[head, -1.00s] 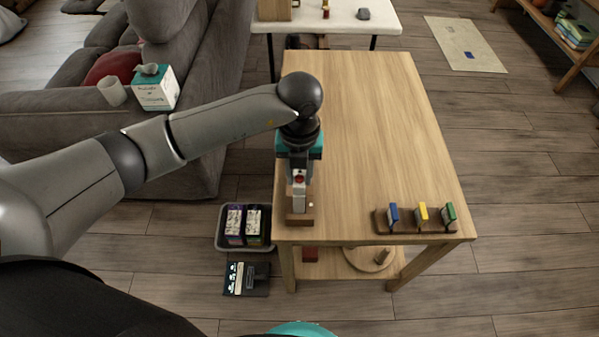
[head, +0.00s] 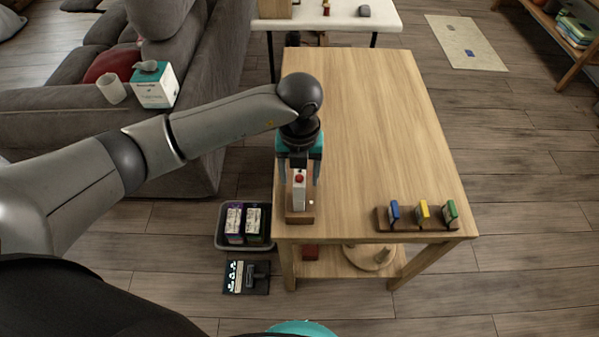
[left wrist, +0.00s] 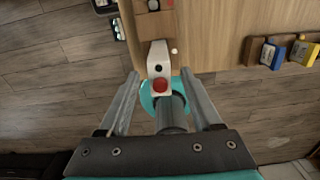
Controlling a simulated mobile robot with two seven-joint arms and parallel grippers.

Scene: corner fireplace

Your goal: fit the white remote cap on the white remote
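The white remote (head: 299,191) stands in a wooden holder (head: 299,218) at the table's near left corner. A red button (head: 299,179) shows on its white top, and the remote also shows in the left wrist view (left wrist: 158,55). I cannot make out the white remote cap as a separate piece from the remote. A tiny pale spot (head: 311,203) lies beside the remote on the holder. My left gripper (head: 300,183) is open, its fingers apart on either side of the remote; in the left wrist view (left wrist: 160,74) gaps show on both sides. My right gripper is out of view.
A dark rack (head: 415,222) with blue, yellow and green pieces stands at the table's near right. The wooden table (head: 380,120) is otherwise clear. A grey tray (head: 243,246) with boxes sits on the floor to the left, beside a grey sofa (head: 200,120).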

